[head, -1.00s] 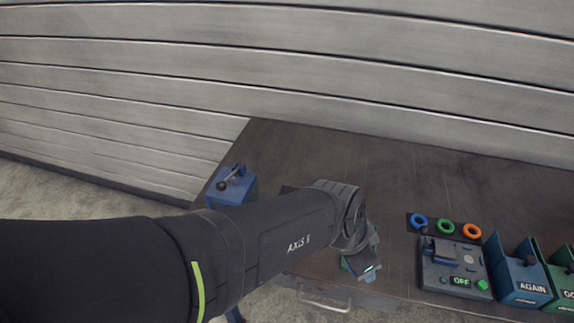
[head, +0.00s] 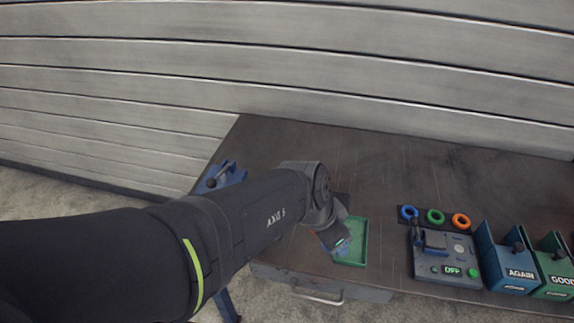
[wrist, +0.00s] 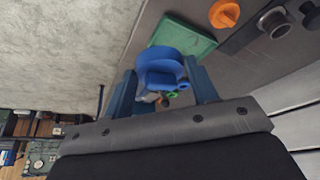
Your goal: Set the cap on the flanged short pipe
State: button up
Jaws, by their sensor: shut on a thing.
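My gripper (wrist: 163,82) is shut on a round blue cap (wrist: 161,66), which sits between the two blue fingers in the wrist view. In the head view my gripper (head: 337,243) is small and partly hidden by my wrist, beside the green tray. A grey upright pipe end with a dark bore (wrist: 274,23), which looks like the flanged short pipe, stands at the upper right of the wrist view, apart from the held cap. In the head view my arm hides this area.
The green tray (head: 361,246) lies on the dark table near its front edge. An orange piece (wrist: 225,14) stands beyond it. A blue clamp-like device (head: 222,177) is at the left. A grey control box (head: 447,262) and blue and green bins (head: 505,270) are at the right.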

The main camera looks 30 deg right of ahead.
jog(key=w+a+f+n+t, duration=0.1)
jog(key=w+a+f+n, duration=0.15)
jog(key=w+a, duration=0.35)
jog(key=w+a+f+n+t, duration=0.1)
jog(key=w+a+f+n, duration=0.15)
jog(key=w+a, duration=0.45)
jog(key=w+d, duration=0.2)
jog(key=w, duration=0.1)
jog(key=w+d, duration=0.3)
jog(key=w+d+r, duration=0.1)
jog(key=w+d, duration=0.2)
jog(key=shift+w, duration=0.1)
jog(key=shift+f, duration=0.1)
jog(key=shift+f, duration=1.4)
jog(key=shift+f, duration=0.7)
dwell(0.3)
